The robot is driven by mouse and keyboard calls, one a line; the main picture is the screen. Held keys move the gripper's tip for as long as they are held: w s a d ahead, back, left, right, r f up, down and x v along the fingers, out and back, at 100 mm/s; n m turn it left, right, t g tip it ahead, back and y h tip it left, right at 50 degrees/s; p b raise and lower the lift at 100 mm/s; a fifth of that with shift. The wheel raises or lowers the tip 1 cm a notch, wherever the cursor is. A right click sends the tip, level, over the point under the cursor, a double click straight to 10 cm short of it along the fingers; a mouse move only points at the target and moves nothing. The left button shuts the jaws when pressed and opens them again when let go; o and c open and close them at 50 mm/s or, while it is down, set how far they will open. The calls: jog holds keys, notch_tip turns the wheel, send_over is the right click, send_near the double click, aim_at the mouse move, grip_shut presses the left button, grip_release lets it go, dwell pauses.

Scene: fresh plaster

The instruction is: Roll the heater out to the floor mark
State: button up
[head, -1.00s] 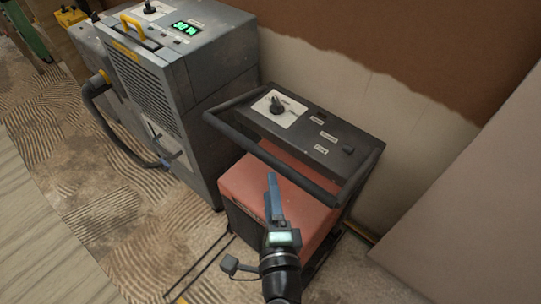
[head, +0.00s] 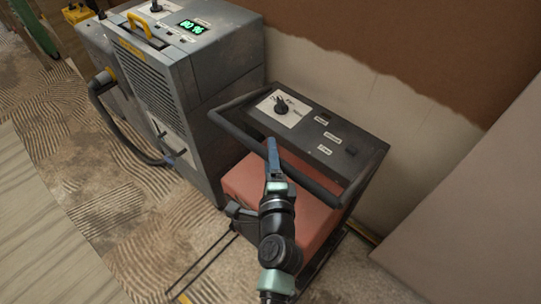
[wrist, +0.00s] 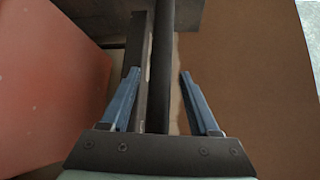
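The heater (head: 245,182) has a reddish body, a dark top panel with a knob and a dark push bar (head: 318,190) along its near side. It stands close to the wall, right of a grey machine. My gripper (head: 273,150) is at the push bar and overlaps it in the head view. In the wrist view my gripper (wrist: 158,95) is open, and a dark bar (wrist: 164,60) runs between its blue fingers, closer to the left one. I cannot tell whether they touch. A small yellow strip (head: 184,298) at the bottom edge may be part of the floor mark.
The grey machine (head: 190,85), with a green display and a hose (head: 118,135), stands just left of the heater. A pale slanted panel (head: 470,190) is at right. Patterned floor is clear at left front; two thin dark lines (head: 200,268) run across it.

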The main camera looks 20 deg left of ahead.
grip_shut()
dwell(1.3)
